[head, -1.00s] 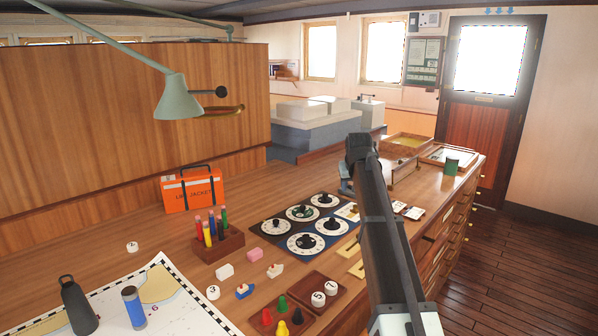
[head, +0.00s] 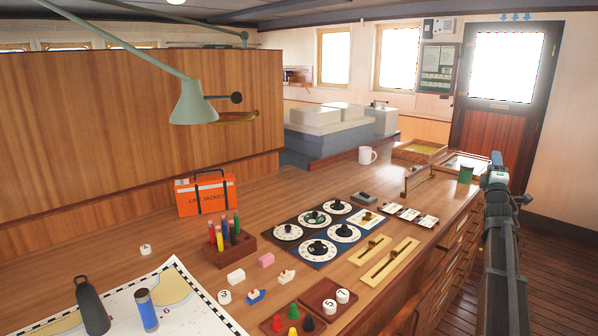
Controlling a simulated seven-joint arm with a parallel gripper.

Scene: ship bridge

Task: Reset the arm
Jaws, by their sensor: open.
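My arm (head: 500,250) rises along the right side of the head view, past the front edge of the wooden counter (head: 335,272). Its upper end (head: 496,170) stands in front of the counter's right end, near the green cup (head: 466,174). I cannot make out my gripper's jaws; they seem hidden behind my own arm links. I see nothing held.
Dials (head: 319,249), brass sliders (head: 390,262), a white mug (head: 367,155), a pencil block (head: 230,248), an orange life jacket case (head: 206,194) and a chart (head: 180,300) lie on the counter. A green lamp (head: 194,104) hangs at left. Floor at right is clear.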

